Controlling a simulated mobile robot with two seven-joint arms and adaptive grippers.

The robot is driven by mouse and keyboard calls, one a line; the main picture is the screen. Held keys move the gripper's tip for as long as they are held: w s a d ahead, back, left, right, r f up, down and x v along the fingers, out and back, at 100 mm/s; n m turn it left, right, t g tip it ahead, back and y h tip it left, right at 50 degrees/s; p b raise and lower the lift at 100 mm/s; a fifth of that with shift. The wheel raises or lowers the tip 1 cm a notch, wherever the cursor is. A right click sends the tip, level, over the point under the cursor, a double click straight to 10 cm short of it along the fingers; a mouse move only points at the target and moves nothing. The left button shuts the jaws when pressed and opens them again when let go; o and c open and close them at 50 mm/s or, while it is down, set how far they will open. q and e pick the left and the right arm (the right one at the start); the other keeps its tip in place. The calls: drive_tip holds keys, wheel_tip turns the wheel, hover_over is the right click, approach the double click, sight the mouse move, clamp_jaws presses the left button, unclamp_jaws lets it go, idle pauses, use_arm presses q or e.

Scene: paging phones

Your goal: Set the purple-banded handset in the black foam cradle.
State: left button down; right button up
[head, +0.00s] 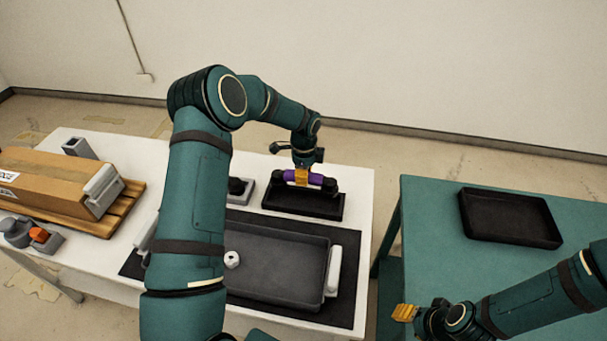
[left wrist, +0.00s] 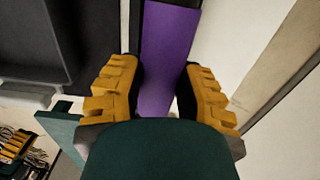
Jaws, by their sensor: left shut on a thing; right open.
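The purple-banded handset (head: 316,179) is dark at its ends, with a purple middle. My left gripper (head: 301,178) is shut on its purple band, which fills the space between the yellow fingers in the left wrist view (left wrist: 167,50). The black foam cradle (head: 303,206) is a low black block near the white table's far right corner. The handset lies lengthwise over the cradle's far part. I cannot tell whether it touches the foam. My right gripper (head: 404,312) is open and empty, low at the right, away from the handset.
A grey tray (head: 280,262) with white handles sits on a dark mat in front of the cradle. A small grey block with a black knob (head: 240,188) stands left of the cradle. A cardboard box (head: 48,178) is at left. A black tray (head: 510,217) sits on the green table.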

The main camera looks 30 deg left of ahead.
use_arm(q)
drive_tip(key=shift+f, duration=0.1)
drive_tip(key=shift+f, duration=0.1)
drive_tip(key=shift+w+f+b, duration=0.1)
drive_tip(key=shift+f+b, duration=1.5)
drive_tip(key=shift+f, duration=1.15)
drive_tip(key=shift+f+b, duration=0.6)
drive_tip(key=c, duration=1)
unclamp_jaws()
drive_tip(key=shift+o, duration=0.2)
drive_tip(key=shift+r, duration=0.1)
